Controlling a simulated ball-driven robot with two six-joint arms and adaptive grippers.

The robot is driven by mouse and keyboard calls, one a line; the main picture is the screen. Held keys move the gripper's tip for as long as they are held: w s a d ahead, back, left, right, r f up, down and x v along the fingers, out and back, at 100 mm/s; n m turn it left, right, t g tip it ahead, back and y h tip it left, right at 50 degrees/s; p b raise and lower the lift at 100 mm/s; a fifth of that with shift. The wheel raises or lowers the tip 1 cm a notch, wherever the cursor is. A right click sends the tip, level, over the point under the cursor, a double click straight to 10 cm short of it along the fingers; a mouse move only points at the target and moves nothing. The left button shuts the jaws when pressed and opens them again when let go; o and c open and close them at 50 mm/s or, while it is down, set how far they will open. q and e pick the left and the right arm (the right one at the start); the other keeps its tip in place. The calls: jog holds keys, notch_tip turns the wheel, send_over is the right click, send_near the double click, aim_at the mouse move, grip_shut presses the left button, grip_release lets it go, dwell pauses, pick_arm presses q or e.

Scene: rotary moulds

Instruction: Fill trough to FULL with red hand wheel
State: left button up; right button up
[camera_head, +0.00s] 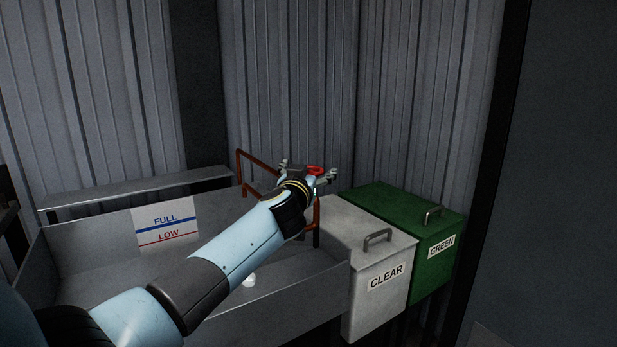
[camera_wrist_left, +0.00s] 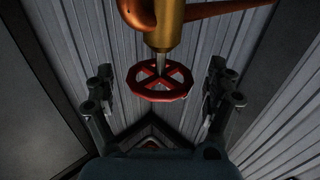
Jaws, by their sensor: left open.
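The red hand wheel (camera_wrist_left: 160,81) sits on a stem under a brass valve body (camera_wrist_left: 164,28) in the left wrist view. In the head view the wheel (camera_head: 315,170) shows as a small red piece, partly hidden by my gripper. My left gripper (camera_head: 308,172) is open, and its fingers (camera_wrist_left: 160,95) stand on both sides of the wheel with gaps visible in the wrist view. The grey trough (camera_head: 90,262) is at the left, partly hidden behind my left arm. Its level sign (camera_head: 167,222) has a blue FULL line above a red LOW line. The water level is hard to tell. My right gripper is not seen.
A rusty pipe (camera_head: 240,165) rises behind the trough. A white CLEAR bin (camera_head: 383,290) and a green GREEN bin (camera_head: 437,262) with lid handles stand right of the trough. Corrugated walls (camera_head: 290,80) close off the back. A small white object (camera_head: 249,281) shows in the trough.

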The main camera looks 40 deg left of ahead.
pick_arm(q)
jog(key=c, duration=1.2)
jog(key=shift+d+r+n+g+y+p, duration=0.1)
jog(key=shift+n+g+y+p, duration=0.3)
jog(key=shift+n+y+p, duration=0.25)
jog(key=shift+d+r+n+g+y+p, duration=0.1)
jog(key=shift+n+g+y+p, duration=0.45)
jog(key=shift+y, duration=0.3)
jog(key=shift+w+n+y+p, duration=0.1)
jog(key=shift+n+y+p, duration=0.25)
jog(key=shift+y, duration=0.15)
jog(key=shift+w+d+n+g+y, duration=0.1)
jog(key=shift+n+g+y, duration=0.75)
jog(key=shift+g+y, duration=0.15)
jog(key=shift+f+n+g+y, duration=0.15)
jog(key=shift+n+g+y, duration=0.25)
jog(key=shift+g+y, duration=0.15)
jog(key=shift+f+n+g+y+b, duration=0.15)
jog(key=shift+n+g+y+b, duration=0.6)
jog(key=shift+g, duration=0.25)
jog(key=n+g+b, duration=0.1)
jog(key=n+g+y+b, duration=0.1)
jog(key=g+b, duration=0.1)
jog(key=shift+w+f+n+y, duration=0.1)
jog(key=shift+w+n+y, duration=0.05)
jog(key=shift+n+y, duration=0.15)
jog(key=shift+d+r+n+g+b, duration=0.1)
jog(key=shift+r+n+g+b, duration=0.2)
jog(key=shift+g+b, duration=0.5)
